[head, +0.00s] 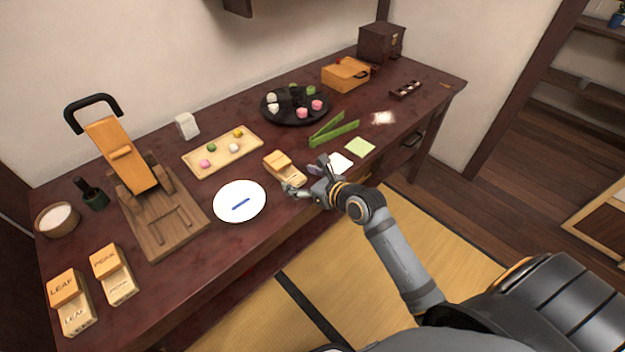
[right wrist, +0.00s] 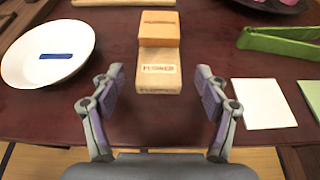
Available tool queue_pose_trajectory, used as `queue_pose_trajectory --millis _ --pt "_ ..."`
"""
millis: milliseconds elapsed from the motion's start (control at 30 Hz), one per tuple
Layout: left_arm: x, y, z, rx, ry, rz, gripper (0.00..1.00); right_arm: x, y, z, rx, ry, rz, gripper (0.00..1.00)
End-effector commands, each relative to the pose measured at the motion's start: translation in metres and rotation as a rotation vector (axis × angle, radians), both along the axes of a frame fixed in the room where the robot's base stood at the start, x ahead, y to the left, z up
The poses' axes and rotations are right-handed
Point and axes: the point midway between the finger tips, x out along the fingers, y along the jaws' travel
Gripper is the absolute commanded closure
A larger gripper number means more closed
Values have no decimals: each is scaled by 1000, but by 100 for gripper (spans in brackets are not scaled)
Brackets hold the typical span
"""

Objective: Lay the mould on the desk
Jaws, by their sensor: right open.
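A two-part wooden mould (head: 279,164), an orange block on a paler block with a stamped label, sits on the desk (head: 225,258) near its front edge. In the right wrist view the mould (right wrist: 159,78) lies straight ahead, centred between the fingers. My right gripper (head: 304,177) is open and empty at the mould's near end, one finger to each side, with gaps showing. Two similar moulds, marked LEAF (head: 68,292) and PEAK (head: 110,270), stand at the desk's left end. My left gripper is not in view.
A white plate (head: 228,192) with a blue strip lies left of the mould. A white card (head: 342,162) and green tongs (head: 335,130) are to the right. A tray of sweets (head: 196,159) and a wooden press (head: 130,160) stand further left.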

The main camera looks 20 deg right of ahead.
Motion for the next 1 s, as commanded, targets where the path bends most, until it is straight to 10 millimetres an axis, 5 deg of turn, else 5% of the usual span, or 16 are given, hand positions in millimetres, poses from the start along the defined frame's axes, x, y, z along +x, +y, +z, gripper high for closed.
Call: queue_pose_trajectory --millis 167,333,1000 --pt "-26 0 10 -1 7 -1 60 -40 -13 21 -8 5 8 25" --pt "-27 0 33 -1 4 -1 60 -58 -20 31 -1 5 3 25" --pt "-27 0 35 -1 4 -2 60 -64 -22 28 -9 0 7 25"
